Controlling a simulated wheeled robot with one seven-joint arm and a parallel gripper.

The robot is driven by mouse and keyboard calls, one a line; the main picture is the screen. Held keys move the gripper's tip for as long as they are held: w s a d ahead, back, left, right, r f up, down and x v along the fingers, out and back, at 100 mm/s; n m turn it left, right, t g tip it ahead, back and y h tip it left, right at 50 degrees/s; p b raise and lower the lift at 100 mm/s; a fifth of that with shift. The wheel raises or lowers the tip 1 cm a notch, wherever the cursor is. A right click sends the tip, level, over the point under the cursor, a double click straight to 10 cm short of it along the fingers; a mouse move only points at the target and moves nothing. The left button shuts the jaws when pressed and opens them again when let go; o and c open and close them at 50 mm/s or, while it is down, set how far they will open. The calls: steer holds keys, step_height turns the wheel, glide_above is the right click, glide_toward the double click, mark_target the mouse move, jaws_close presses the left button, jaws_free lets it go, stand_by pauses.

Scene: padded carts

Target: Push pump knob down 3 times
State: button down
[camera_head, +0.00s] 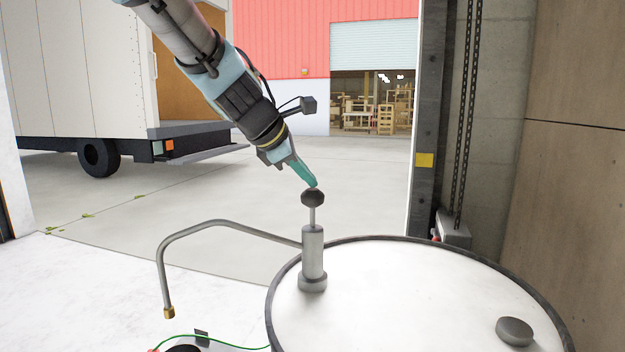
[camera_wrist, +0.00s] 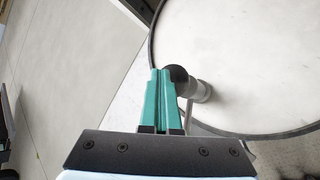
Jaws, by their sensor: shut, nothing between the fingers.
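The pump stands upright on the white drum top (camera_head: 410,290). Its black round knob (camera_head: 313,198) sits on a thin rod that shows above the grey pump cylinder (camera_head: 313,252). A bent grey spout (camera_head: 200,227) runs left from the cylinder. My gripper (camera_head: 314,186) is shut and empty, tilted down from the upper left, its tips at the top of the knob. In the wrist view my green fingers (camera_wrist: 160,72) are together beside the black knob (camera_wrist: 178,73) and overlap its edge. I cannot tell whether they touch it.
A dark cap (camera_head: 514,331) sits on the drum's right side. A green hose or wire (camera_head: 225,342) lies at the lower left. A wall and chains (camera_head: 465,120) stand at the right. Open floor lies behind, with a truck (camera_head: 80,80) at the far left.

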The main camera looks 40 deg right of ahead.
mark_target(308, 190)
steer(key=shift+f+b, duration=1.1)
steer(key=shift+f, duration=0.4)
stand_by(0.8)
steer(key=shift+r, duration=0.1)
steer(key=shift+r+p, duration=3.2)
steer(key=shift+p, duration=0.05)
step_height(308, 190, up, 5)
steer(key=p, duration=0.5)
